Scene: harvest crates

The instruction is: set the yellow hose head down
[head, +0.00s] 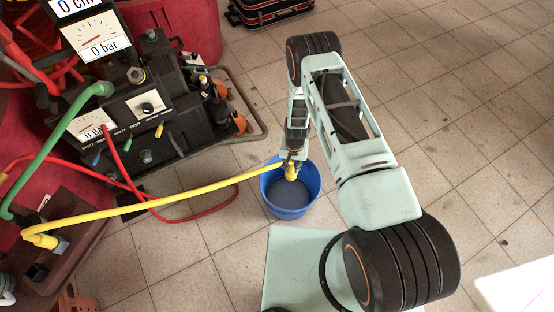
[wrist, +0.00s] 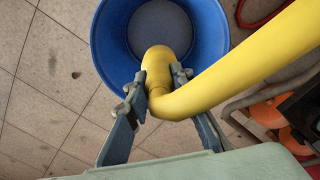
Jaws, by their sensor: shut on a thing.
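The yellow hose head (head: 291,171) is in my gripper (head: 289,166), over the blue bucket (head: 311,190). In the wrist view the two fingers of my gripper (wrist: 157,88) close on both sides of the yellow hose head (wrist: 158,62). Its tip points into the opening of the blue bucket (wrist: 101,45), near the side closest to the gripper. The bucket looks empty, with a dark bottom in the head view. The yellow hose (head: 170,197) runs from the head to the left, to a fitting at the lower left. I cannot tell whether the head touches the bucket.
A black pump unit with gauges (head: 150,105) stands at the upper left, with a green hose (head: 55,130) and a red hose (head: 190,219) by it. A dark red case (head: 268,10) lies at the top. The tiled floor (head: 450,100) to the right is clear.

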